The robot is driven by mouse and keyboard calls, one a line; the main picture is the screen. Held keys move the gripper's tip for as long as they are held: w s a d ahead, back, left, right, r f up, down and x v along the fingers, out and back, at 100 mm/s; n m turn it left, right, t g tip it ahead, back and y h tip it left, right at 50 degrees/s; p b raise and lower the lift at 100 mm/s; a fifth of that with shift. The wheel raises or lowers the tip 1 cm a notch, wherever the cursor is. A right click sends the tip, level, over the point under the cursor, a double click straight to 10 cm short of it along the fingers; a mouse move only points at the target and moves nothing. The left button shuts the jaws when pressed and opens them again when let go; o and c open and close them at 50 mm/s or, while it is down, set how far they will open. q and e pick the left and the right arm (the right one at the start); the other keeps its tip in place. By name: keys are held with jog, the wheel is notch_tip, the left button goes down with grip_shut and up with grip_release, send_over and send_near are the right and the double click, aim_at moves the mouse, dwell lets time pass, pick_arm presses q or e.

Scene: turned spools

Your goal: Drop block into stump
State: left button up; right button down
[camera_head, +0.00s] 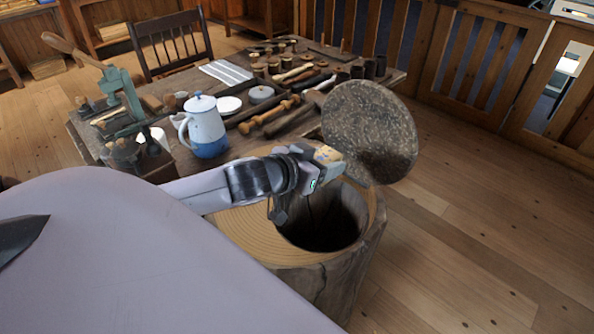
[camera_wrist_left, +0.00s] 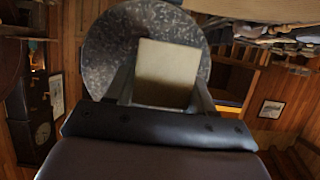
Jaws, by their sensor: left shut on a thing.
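The stump (camera_head: 352,280) is a wooden trunk with a ringed top and a dark round hollow. A round speckled disc (camera_head: 372,125), apparently its lid, stands tilted up at the hollow's far right side. My left gripper (camera_head: 326,166) is shut on a pale block (camera_head: 328,153) above the hollow's far edge, in front of the disc. In the left wrist view the block (camera_wrist_left: 166,73) is a plain light square between the two fingers, with the speckled disc (camera_wrist_left: 108,50) behind it. The hollow's bottom is in shadow. My right gripper is not seen.
A workbench (camera_head: 165,170) behind the stump holds a blue and white pot (camera_head: 207,130), a green hand press (camera_head: 125,95) and many turned wooden pieces. A dark chair (camera_head: 170,45) stands behind it. Open plank floor (camera_head: 460,230) lies right of the stump.

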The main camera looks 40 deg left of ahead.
pick_arm(q)
jog(key=shift+f, duration=0.45)
notch_tip(320, 180, down, 5)
jog(key=b, duration=0.3)
jog(key=shift+r, duration=0.1)
jog(key=o, duration=1.2)
jog(key=shift+c, duration=0.2)
jog(key=shift+s, duration=0.1)
jog(key=v, duration=0.7)
jog(key=shift+b, duration=0.35)
